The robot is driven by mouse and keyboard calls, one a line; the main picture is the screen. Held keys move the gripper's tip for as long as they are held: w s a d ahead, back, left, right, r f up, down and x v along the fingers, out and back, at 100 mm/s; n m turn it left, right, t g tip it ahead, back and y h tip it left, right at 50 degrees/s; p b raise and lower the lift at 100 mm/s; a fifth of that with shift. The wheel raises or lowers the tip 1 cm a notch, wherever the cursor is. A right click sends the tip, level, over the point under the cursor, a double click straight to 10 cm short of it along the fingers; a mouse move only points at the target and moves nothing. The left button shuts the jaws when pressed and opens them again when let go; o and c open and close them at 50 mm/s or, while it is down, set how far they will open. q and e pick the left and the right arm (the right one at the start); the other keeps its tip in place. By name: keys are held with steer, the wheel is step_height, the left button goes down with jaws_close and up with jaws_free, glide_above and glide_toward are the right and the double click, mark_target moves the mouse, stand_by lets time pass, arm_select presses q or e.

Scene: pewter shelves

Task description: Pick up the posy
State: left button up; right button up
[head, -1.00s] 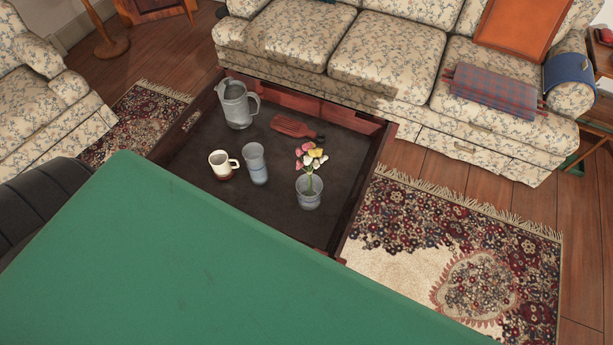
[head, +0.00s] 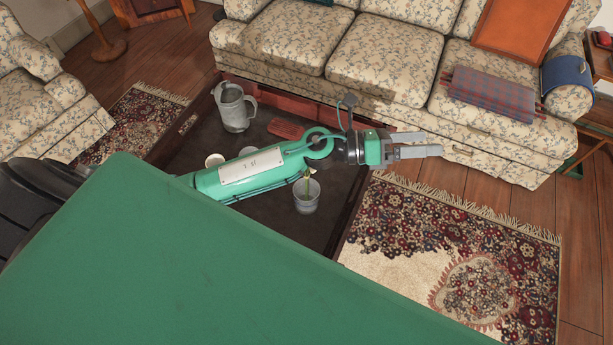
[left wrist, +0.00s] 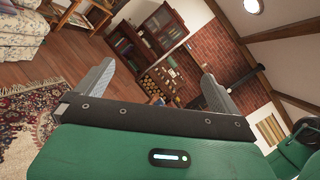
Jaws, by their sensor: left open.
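The posy stands in a glass of clear grey look (head: 306,197) on the dark tray table (head: 330,225). Only a bit of its green stem (head: 308,183) shows in the head view, because my left arm hides the flowers. My left gripper (head: 438,151) is open and empty, past the table's right edge and to the right of the posy. In the left wrist view its two fingers (left wrist: 158,88) are spread apart with nothing between them. The posy is not in the left wrist view. My right gripper is not in view.
A grey pitcher (head: 234,108) and a red paddle-like object (head: 287,130) are on the table. A mug (head: 214,160) is mostly hidden by my arm. A floral sofa (head: 385,60) stands behind; a patterned rug (head: 470,250) lies to the right.

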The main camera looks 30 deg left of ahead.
arm_select(q)
steer(key=s+a+f+m+g+y, duration=0.1)
steer(key=a+f+m+g+y, duration=0.3)
steer(key=f+m+g+y, duration=0.55)
steer(key=w+a+f+m+y, duration=0.2)
steer(key=a+f+m+y, duration=0.15)
steer(key=a, duration=0.75)
steer(key=w+a+f+m+y, duration=0.25)
steer(key=a+m+y, duration=0.2)
steer(key=a, duration=0.65)
steer(key=shift+t, duration=0.45)
steer(key=f, duration=0.3)
steer(key=f+p, duration=0.1)
steer(key=f, duration=0.3)
steer(key=shift+w+d, duration=0.1)
steer(key=shift+w, duration=0.1)
steer(key=shift+f, duration=0.35)
steer(key=shift+f+p, duration=0.45)
steer(key=f, duration=0.1)
steer(key=f+p, duration=0.1)
steer(key=f, duration=0.1)
steer(key=shift+w+a+f, duration=0.15)
steer(key=shift+a+f, duration=0.05)
steer(key=shift+f, duration=0.65)
steer(key=shift+c, duration=0.9)
steer(key=c, duration=0.8)
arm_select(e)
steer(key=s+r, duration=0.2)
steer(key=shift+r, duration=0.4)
